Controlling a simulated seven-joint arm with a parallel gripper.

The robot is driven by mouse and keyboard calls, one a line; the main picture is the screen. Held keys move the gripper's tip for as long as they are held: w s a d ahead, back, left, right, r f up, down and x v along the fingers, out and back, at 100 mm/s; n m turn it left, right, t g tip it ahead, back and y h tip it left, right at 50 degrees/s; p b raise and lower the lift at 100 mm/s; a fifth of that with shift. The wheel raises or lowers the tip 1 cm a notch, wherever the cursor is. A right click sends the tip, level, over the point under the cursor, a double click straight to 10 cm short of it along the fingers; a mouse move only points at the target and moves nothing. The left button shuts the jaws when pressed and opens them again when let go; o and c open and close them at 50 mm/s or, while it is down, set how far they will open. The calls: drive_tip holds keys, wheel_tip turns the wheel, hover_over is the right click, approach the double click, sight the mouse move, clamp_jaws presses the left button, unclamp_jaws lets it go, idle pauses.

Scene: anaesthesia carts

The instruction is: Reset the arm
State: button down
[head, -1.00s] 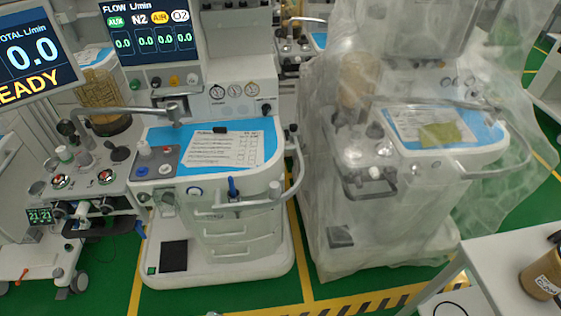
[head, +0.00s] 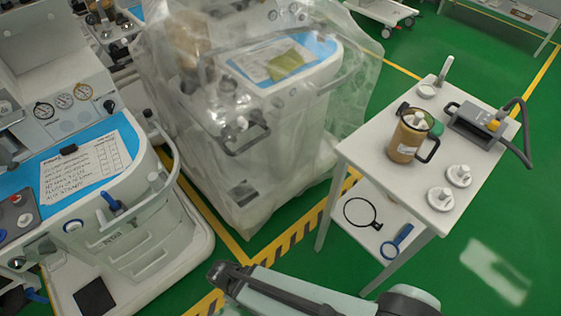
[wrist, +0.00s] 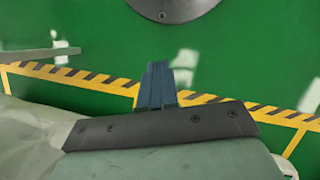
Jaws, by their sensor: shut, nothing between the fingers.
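My gripper (wrist: 157,78) shows in the wrist view as dark blue fingers pressed together, standing up from a dark bar. It is shut and empty, with green floor behind it. Part of my pale green and dark arm crosses the bottom of the head view. I cannot make out the fingers there. No object touches the gripper in the wrist view.
A white side table (head: 367,146) at right holds a tan canister (head: 407,140), white round parts and a grey device (head: 474,127). A plastic-covered cart (head: 245,190) stands behind, and an uncovered cart (head: 150,240) at left. Green floor is clear at far right.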

drive_tip(key=w+d+f+m+g+y, duration=0.2)
drive_tip(key=d+m, duration=0.4)
drive_tip(key=d, duration=0.8)
drive_tip(key=w+d+f+m+g+y, duration=0.2)
drive_tip(key=d+m, duration=0.4)
drive_tip(key=d, duration=0.9)
drive_tip(key=shift+f+m+g, duration=0.4)
drive_tip(key=shift+g, duration=0.3)
